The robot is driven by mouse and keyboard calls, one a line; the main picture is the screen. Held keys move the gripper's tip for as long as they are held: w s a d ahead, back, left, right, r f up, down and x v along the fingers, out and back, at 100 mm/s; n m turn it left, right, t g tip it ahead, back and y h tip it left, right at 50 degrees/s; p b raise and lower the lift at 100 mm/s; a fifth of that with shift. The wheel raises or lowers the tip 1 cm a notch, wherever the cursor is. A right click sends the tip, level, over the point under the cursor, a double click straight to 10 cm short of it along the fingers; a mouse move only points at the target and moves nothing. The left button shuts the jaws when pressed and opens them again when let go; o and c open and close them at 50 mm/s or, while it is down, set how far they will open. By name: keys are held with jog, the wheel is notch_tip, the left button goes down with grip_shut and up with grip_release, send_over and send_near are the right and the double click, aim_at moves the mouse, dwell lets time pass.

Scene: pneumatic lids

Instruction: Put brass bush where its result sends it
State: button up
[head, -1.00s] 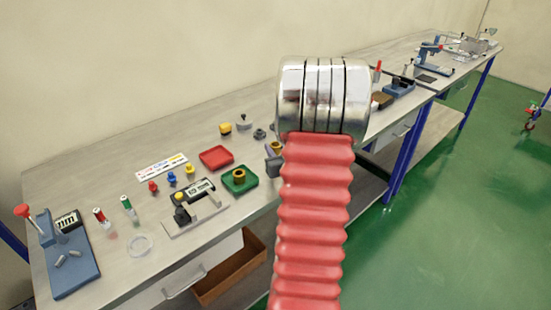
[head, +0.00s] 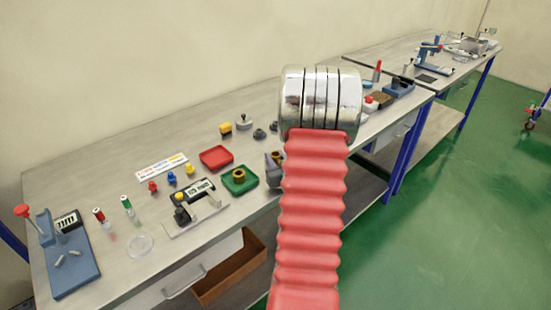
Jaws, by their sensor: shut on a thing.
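My red ribbed arm with its metal cap fills the middle of the head view and hides much of my gripper (head: 273,170). The grey gripper shows just left of the arm, over the bench's front part. It is shut on a brass bush (head: 278,156), only part of which shows. A green tray (head: 250,190) lies just left of the gripper, with another brass ring-shaped piece (head: 239,175) in it. A red tray (head: 215,158) behind it looks empty.
A white strip with coloured marks (head: 162,167), small red, blue and yellow pieces (head: 172,179), two upright tubes (head: 127,207) and a clear dish (head: 140,245) stand left. A blue press (head: 70,265) stands far left. A drawer (head: 230,270) is open below the bench front.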

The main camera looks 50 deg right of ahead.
jog(key=o, duration=1.1)
jog(key=shift+f, duration=0.1)
jog(key=shift+o, duration=0.2)
